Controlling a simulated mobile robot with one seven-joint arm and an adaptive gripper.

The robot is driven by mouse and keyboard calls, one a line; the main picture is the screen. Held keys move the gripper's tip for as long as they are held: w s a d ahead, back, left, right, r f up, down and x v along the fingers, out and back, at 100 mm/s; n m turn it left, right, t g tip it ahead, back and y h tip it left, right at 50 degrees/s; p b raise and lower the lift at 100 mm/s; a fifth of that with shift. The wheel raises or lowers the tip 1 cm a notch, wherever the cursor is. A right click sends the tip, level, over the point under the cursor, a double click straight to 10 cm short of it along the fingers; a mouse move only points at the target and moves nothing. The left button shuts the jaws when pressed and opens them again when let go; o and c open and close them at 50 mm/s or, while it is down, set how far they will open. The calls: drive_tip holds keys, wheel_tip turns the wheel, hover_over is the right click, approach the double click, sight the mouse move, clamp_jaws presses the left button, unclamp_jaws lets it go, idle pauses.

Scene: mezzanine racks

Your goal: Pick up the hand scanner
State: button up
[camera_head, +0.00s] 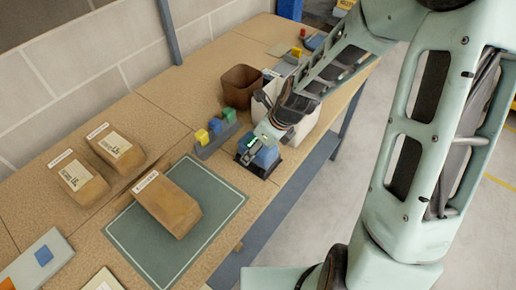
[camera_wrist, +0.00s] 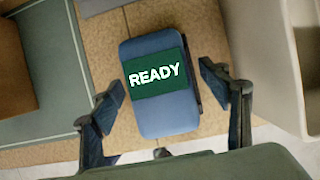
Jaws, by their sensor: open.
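The hand scanner appears to be the blue block-shaped device with a green READY screen (camera_wrist: 157,76), seen in the wrist view. In the head view it is a blue shape (camera_head: 266,157) in or on a dark base near the bench's front edge, partly covered by my gripper (camera_head: 262,137). In the wrist view my gripper (camera_wrist: 162,88) is open, with one dark finger on each side of the device. Gaps show between the fingers and its sides, so I see no grip.
A white bin (camera_head: 304,127) stands close beside my gripper, with a brown bin (camera_head: 241,86) behind. A holder with yellow, blue and green blocks (camera_head: 214,135) is to the left. A brown box (camera_head: 167,204) lies on a green mat (camera_head: 222,203); two more boxes (camera_head: 78,181) (camera_head: 116,148) lie beyond.

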drive_tip(key=shift+c, duration=0.5)
drive_tip(key=c, duration=1.4)
drive_tip(key=shift+r, duration=0.1)
